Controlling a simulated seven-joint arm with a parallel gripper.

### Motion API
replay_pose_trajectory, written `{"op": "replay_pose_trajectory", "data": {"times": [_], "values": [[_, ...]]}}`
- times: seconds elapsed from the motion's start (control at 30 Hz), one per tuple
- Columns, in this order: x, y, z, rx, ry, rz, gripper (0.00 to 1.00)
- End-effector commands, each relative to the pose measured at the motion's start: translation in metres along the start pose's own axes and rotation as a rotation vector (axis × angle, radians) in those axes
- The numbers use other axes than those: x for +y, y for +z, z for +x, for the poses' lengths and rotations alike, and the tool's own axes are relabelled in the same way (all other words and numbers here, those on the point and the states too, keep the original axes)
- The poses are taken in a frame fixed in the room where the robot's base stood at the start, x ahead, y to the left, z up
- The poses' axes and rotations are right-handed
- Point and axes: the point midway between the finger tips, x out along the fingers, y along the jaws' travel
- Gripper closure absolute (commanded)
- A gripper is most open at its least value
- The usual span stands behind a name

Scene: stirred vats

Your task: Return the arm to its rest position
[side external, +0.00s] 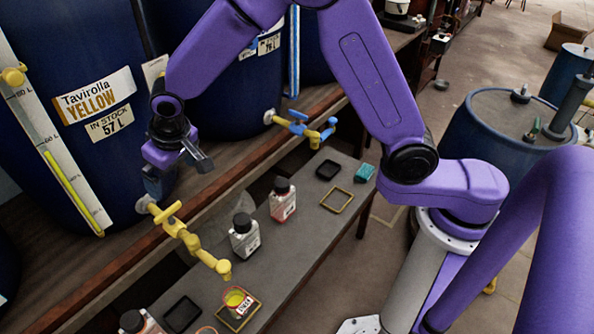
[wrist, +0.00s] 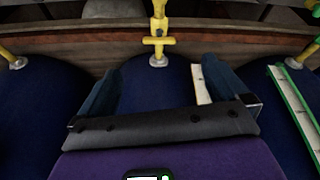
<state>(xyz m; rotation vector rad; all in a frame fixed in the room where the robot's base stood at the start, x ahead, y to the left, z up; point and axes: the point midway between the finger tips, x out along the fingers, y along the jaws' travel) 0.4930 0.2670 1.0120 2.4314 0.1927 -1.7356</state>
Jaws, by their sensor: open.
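My arm is purple, and its gripper (side external: 155,188) hangs in front of the blue vat labelled Tavirolla Yellow (side external: 100,130), above the yellow tap (side external: 180,232). In the wrist view the two dark blue fingers of my gripper (wrist: 160,68) stand wide apart with nothing between them. A yellow tap (wrist: 159,40) shows beyond them on the middle vat. In the side view I cannot tell whether the fingers touch the vat.
A cup of yellow liquid (side external: 236,298) stands below the yellow tap on the grey bench (side external: 290,258). Bottles (side external: 244,238) and black trays (side external: 182,313) are also there. A blue tap (side external: 300,125) juts out farther along. A blue drum (side external: 500,125) stands at right.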

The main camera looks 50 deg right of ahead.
Motion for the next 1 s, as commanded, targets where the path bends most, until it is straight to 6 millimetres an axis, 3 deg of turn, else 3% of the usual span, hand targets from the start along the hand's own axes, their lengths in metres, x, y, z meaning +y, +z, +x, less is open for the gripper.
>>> {"op": "replay_pose_trajectory", "data": {"times": [0.47,1.0], "values": [[0.029,0.072,-0.062,-0.078,-0.050,-0.267,0.00],[0.088,0.196,-0.123,-0.170,-0.124,-0.586,0.00]]}}
